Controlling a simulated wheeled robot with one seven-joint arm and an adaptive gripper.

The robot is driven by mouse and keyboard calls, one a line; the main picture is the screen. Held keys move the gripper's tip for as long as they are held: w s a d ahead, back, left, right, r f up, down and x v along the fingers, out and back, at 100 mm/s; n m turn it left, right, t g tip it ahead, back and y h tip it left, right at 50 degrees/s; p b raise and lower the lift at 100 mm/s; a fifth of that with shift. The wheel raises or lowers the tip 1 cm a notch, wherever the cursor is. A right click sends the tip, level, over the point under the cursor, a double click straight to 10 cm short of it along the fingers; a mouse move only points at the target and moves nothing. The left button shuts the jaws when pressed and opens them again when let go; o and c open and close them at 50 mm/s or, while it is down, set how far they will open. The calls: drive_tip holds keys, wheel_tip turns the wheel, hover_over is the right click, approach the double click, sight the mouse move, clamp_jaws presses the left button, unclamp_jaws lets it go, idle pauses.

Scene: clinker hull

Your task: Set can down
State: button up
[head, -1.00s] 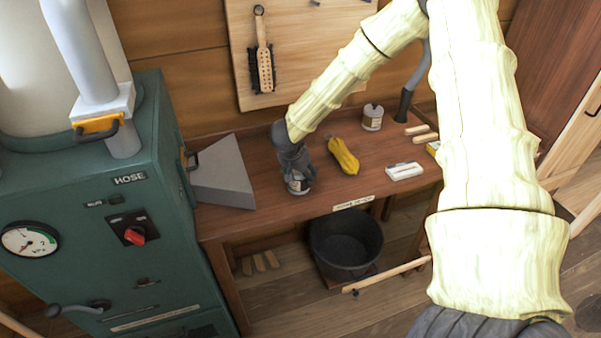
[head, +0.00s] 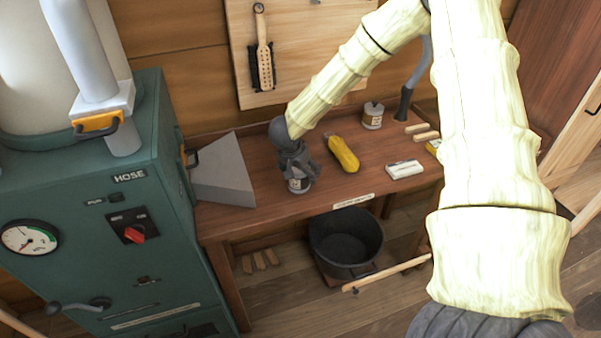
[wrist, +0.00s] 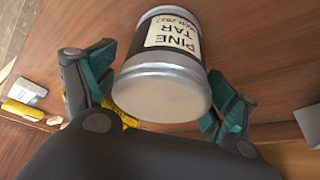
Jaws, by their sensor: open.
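The can (head: 297,185), a silver tin with a pale label reading "PINE TAR" in the wrist view (wrist: 165,80), stands on the wooden bench (head: 270,215) near its front edge. My gripper (head: 297,170) is over and around the can from above in the head view, covering its upper part. In the wrist view, my gripper's teal-padded fingers (wrist: 158,95) are spread on both sides of the can, with gaps between pads and can. My gripper is open. The bench contact under the can is hard to see.
A grey wedge-shaped piece (head: 222,172) lies left of the can. A yellow tool (head: 343,154), a second tin (head: 373,116) and a white block (head: 404,169) lie to the right. A black bucket (head: 346,240) is below. The green machine (head: 90,210) borders the bench's left end.

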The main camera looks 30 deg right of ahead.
drive_tip(key=b+v, duration=0.1)
drive_tip(key=v, duration=1)
drive_tip(key=shift+a+r, duration=0.1)
drive_tip(key=shift+r, duration=0.2)
